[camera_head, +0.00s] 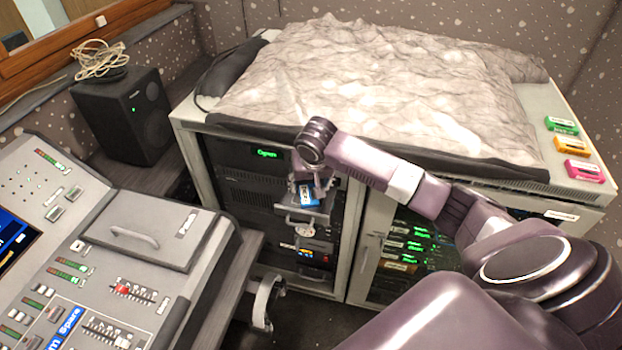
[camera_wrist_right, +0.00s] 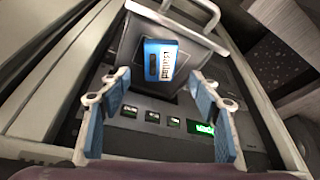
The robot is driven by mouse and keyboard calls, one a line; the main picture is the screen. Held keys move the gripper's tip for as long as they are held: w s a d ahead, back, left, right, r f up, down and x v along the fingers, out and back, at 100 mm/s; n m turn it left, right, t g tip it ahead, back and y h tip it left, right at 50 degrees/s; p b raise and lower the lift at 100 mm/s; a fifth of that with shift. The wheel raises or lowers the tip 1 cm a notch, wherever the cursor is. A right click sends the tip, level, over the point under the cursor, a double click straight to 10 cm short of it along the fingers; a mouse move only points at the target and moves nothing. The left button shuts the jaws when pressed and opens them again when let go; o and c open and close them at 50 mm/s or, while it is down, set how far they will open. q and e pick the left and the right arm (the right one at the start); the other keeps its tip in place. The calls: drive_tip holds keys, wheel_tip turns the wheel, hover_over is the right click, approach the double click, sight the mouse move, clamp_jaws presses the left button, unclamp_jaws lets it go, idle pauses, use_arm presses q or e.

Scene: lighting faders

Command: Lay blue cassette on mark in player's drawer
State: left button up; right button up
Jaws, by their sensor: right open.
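The blue cassette (camera_head: 307,196) lies in the player's pulled-out drawer (camera_head: 318,208), below my right gripper (camera_head: 306,182). In the right wrist view, the blue cassette (camera_wrist_right: 160,61), with a white label, lies in the grey drawer (camera_wrist_right: 198,48), slightly turned relative to its sides. My right gripper (camera_wrist_right: 158,88) is open, its blue-padded fingers apart on either side, and the cassette is clear of both. My left gripper is not in view.
Green (camera_head: 562,125), orange (camera_head: 571,146) and pink (camera_head: 583,171) cassettes lie on the cabinet top at right. A crumpled grey cover (camera_head: 380,90) fills most of that top. The mixing console (camera_head: 130,240) and a black speaker (camera_head: 125,115) stand at left. The drawer has a handle (camera_wrist_right: 205,10).

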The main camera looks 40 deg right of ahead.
drive_tip(key=v, duration=0.5)
drive_tip(key=shift+r, duration=0.1)
idle(1.0)
